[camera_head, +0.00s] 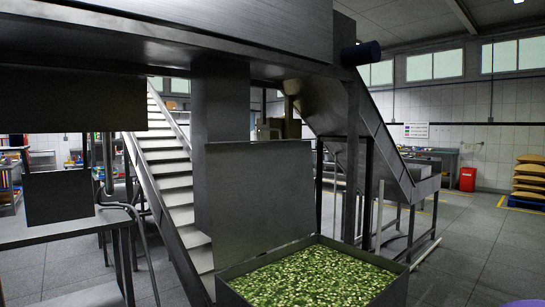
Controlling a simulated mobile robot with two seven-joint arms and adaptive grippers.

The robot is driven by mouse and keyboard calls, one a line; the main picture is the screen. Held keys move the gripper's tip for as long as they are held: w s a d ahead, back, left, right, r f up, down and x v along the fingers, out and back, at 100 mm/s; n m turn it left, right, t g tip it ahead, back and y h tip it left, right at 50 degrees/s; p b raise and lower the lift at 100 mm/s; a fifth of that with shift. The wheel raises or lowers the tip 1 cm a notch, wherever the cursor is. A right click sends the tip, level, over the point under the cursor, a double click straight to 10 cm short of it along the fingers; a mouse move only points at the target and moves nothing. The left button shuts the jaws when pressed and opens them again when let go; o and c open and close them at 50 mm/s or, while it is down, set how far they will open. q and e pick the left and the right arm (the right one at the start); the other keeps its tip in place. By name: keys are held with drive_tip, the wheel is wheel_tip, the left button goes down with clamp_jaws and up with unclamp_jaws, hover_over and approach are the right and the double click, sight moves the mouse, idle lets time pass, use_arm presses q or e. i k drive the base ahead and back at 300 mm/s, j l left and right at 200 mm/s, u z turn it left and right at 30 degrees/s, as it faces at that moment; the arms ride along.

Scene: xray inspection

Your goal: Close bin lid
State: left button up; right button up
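A square dark metal bin (224,296) stands at the bottom centre, filled near its rim with green and pale chopped pieces (315,275). Its top is uncovered. A flat grey metal panel (257,200) stands nearly upright along the bin's back left side and looks like its raised lid. Whether a hinge joins them cannot be made out. The bin's lower part is cut off by the frame. Neither of my grippers shows in the head view.
A large metal machine (215,70) hangs over the bin, with a post (351,160) close behind it. A stepped conveyor (175,180) rises at the left. A metal table (60,230) stands at far left. Grey floor (470,240) is open at right, before a red bin (467,180).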

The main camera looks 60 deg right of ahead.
sight(261, 196)
drive_tip(key=z, duration=0.4)
drive_tip(key=l+z, duration=0.1)
drive_tip(key=z, duration=0.65)
drive_tip(key=i+l+z, duration=0.1)
drive_tip(key=z, duration=0.3)
